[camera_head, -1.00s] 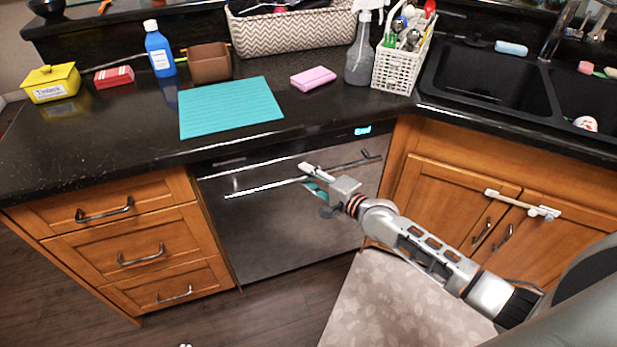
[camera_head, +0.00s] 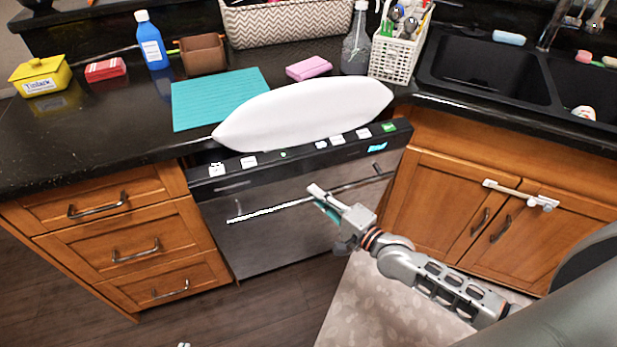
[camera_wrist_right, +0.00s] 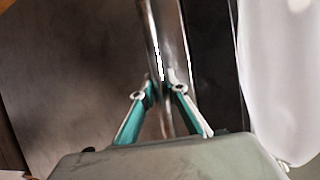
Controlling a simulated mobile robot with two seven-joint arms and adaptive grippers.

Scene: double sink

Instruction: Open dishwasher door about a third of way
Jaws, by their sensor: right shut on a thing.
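The dishwasher door (camera_head: 270,235) is a dark steel panel, tilted a little forward out of the cabinet, with control labels showing on its top edge. Its long bar handle (camera_head: 268,209) runs across the front. My right gripper (camera_head: 322,196) is at the handle near its middle. In the right wrist view, the two teal-padded fingers (camera_wrist_right: 160,92) close around the bar (camera_wrist_right: 162,40). The door also shows there as a dark panel (camera_wrist_right: 70,70).
A white, cushion-like puff (camera_head: 305,112) sits above the door's open top, overlapping the counter edge. Wooden drawers (camera_head: 130,250) stand left of the door, sink cabinet doors (camera_head: 440,205) right. A patterned mat (camera_head: 385,305) lies on the floor.

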